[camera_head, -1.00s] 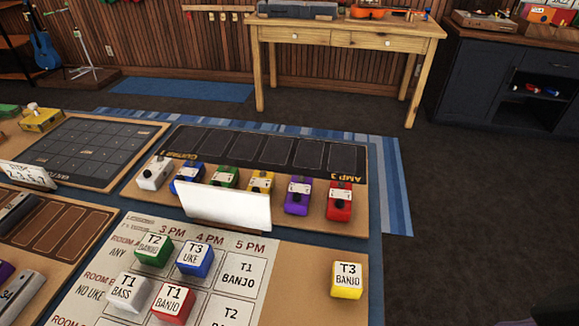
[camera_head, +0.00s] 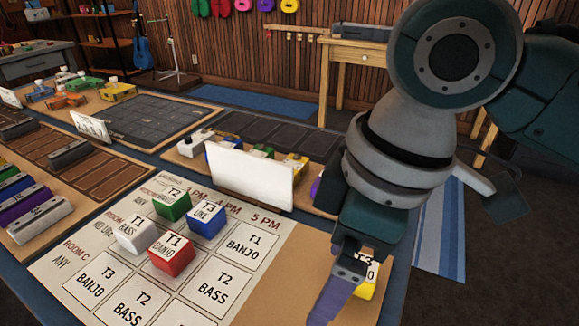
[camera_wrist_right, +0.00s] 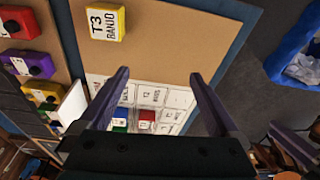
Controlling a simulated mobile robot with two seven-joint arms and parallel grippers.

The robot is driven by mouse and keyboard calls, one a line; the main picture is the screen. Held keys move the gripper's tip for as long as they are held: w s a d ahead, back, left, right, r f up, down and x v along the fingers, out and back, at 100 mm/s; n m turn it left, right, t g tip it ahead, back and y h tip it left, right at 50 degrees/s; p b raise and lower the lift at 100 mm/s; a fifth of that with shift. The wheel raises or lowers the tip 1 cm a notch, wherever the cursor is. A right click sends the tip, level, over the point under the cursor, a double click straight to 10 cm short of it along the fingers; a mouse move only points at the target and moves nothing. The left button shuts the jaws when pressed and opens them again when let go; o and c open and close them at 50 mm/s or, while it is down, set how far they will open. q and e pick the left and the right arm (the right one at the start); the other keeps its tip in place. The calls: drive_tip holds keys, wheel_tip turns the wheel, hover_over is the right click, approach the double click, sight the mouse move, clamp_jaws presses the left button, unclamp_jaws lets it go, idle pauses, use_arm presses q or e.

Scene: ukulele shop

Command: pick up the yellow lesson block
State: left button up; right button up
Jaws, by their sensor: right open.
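The yellow lesson block (camera_head: 368,277), labelled T3 BANJO, sits on the bare tan right part of the lesson board (camera_head: 290,275). In the head view my right gripper (camera_head: 335,295) hangs in front of it and hides much of it. In the right wrist view the yellow block (camera_wrist_right: 106,23) is whole, at the top left, ahead of the fingers and apart from them. My right gripper (camera_wrist_right: 158,85) is open with nothing between its fingers. My left gripper is out of view.
Red (camera_head: 171,255), white (camera_head: 136,235), green (camera_head: 172,204) and blue (camera_head: 207,220) blocks stand on the chart to the left. A white card (camera_head: 250,178) stands behind the board, near several pedals. Bare tan board surrounds the yellow block in the wrist view.

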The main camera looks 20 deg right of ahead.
drive_tip(key=shift+m+g+h, duration=0.3)
drive_tip(key=shift+g+h, duration=0.3)
drive_tip(key=shift+h, duration=0.3)
drive_tip(key=w+d+b, duration=0.1)
drive_tip(key=d, duration=0.1)
drive_tip(key=w+d+b, duration=0.1)
drive_tip(key=w+d, duration=0.1)
drive_tip(key=d, duration=0.1)
drive_tip(key=w+d+b, duration=0.1)
drive_tip(key=d, duration=0.2)
drive_tip(key=shift+w+d+f+b, duration=0.1)
drive_tip(key=shift+w+f+b, duration=0.15)
drive_tip(key=shift+w+b, duration=0.15)
drive_tip(key=shift+d+f, duration=0.1)
drive_tip(key=shift+d, duration=0.1)
wheel_tip(320, 180, down, 4)
drive_tip(key=shift+f+b, duration=0.1)
drive_tip(key=shift+b, duration=0.45)
drive_tip(key=f, duration=0.1)
drive_tip(key=f+b, duration=0.1)
drive_tip(key=f, duration=0.3)
drive_tip(key=shift+s+a+f, duration=0.1)
drive_tip(key=shift+s+a, duration=0.1)
drive_tip(key=shift+a, duration=0.05)
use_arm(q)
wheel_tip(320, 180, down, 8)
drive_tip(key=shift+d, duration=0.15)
use_arm(e)
drive_tip(key=c, duration=1.5)
drive_tip(key=shift+o, duration=0.2)
